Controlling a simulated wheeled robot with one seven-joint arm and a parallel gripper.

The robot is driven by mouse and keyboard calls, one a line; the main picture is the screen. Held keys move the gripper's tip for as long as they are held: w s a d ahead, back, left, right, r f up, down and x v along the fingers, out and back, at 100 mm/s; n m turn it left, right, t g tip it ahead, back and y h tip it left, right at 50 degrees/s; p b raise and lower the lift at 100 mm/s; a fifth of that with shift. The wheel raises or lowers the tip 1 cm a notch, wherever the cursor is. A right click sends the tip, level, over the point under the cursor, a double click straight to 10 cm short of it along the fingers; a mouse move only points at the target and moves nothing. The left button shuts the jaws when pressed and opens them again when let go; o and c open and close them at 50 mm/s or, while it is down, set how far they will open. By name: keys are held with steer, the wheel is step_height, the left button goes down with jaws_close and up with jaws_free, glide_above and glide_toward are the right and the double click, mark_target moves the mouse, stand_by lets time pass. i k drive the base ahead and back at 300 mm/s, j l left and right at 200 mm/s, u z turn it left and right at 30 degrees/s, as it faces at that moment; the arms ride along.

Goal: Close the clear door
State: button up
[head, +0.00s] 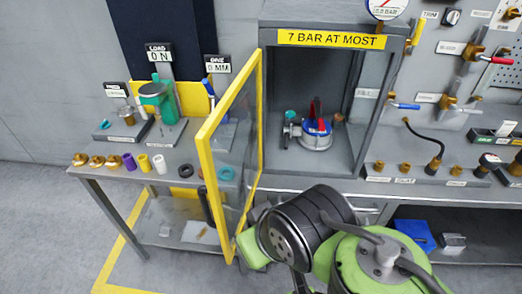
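The clear door (236,135) has a yellow frame and a see-through pane. It stands wide open, swung out toward me from the left side of the grey cabinet (267,95). The cabinet's front is uncovered. Inside sits a blue and red valve actuator (316,133) on a round grey base. My green and black arm is at the bottom middle, in front of the cabinet and just right of the door's lower free end. I cannot make out my gripper's fingers. I cannot tell whether any part of my arm touches the door.
Left of the door, a grey table (105,170) holds a green press (160,98), brass and coloured rings, and small fittings. Right of the cabinet are wall-mounted valves and a hose (424,140). A blue item (414,236) lies on the lower shelf. Floor at the far left is clear.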

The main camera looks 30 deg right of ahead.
mark_target(201, 138)
steer(key=j+z, duration=0.45)
steer(key=i+j+z, duration=0.1)
steer(key=j+z, duration=0.75)
steer(key=k+j+z, duration=0.15)
steer(key=z, duration=0.3)
steer(key=u, duration=0.5)
steer(key=j+u, duration=0.1)
steer(key=u, duration=0.35)
steer(key=i+u, duration=0.1)
steer(key=u, duration=1.4)
steer(key=i+j, duration=0.05)
